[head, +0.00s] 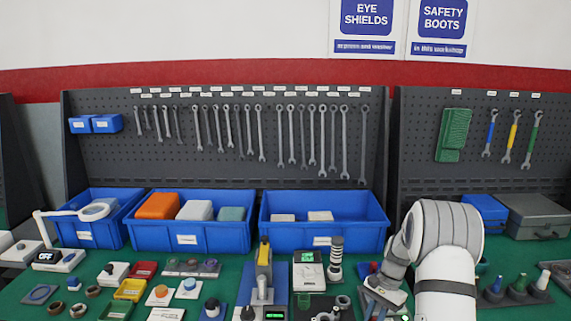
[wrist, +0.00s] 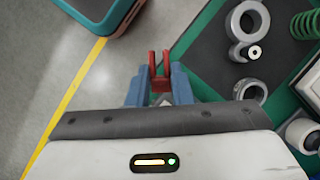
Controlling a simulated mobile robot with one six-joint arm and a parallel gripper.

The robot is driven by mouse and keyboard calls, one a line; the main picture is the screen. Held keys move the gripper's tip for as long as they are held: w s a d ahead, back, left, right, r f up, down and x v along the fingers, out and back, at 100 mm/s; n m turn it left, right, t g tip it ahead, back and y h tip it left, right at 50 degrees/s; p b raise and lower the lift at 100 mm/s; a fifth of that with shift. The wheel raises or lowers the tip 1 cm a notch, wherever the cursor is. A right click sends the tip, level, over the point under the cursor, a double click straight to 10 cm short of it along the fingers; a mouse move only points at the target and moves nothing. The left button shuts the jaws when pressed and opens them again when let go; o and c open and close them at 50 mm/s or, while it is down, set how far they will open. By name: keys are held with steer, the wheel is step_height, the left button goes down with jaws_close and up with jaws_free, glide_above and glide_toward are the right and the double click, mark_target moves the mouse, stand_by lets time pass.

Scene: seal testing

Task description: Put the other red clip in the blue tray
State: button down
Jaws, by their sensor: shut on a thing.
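In the wrist view my gripper (wrist: 159,82) has its blue fingers closed on a red clip (wrist: 160,68). The clip's two prongs point away from my wrist. The clip is near the edge of the green bench, with grey floor to its left; its height is hard to judge. In the head view my arm comes in at the lower right and the clip cannot be made out. I cannot tell for sure which blue container is the blue tray; large blue bins (head: 190,237) stand along the back of the bench.
The green bench (head: 75,268) is crowded with small parts, a yellow tray (head: 130,290) and a red tray (head: 143,270). In the wrist view metal rings (wrist: 240,22) and a green spring (wrist: 306,24) lie to the right. A teal and red object (wrist: 104,14) is at the upper left.

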steer(key=s+a+f+n+g+h, duration=0.1)
steer(key=s+a+f+n+h, duration=0.3)
steer(key=a+n, duration=0.55)
steer(key=w+b+x, duration=0.1)
steer(key=b+x, duration=0.6)
steer(key=shift+a+f+y+b, duration=0.3)
steer(key=shift+a+f+b, duration=0.05)
steer(key=shift+a+b, duration=0.05)
steer(key=shift+d, duration=0.15)
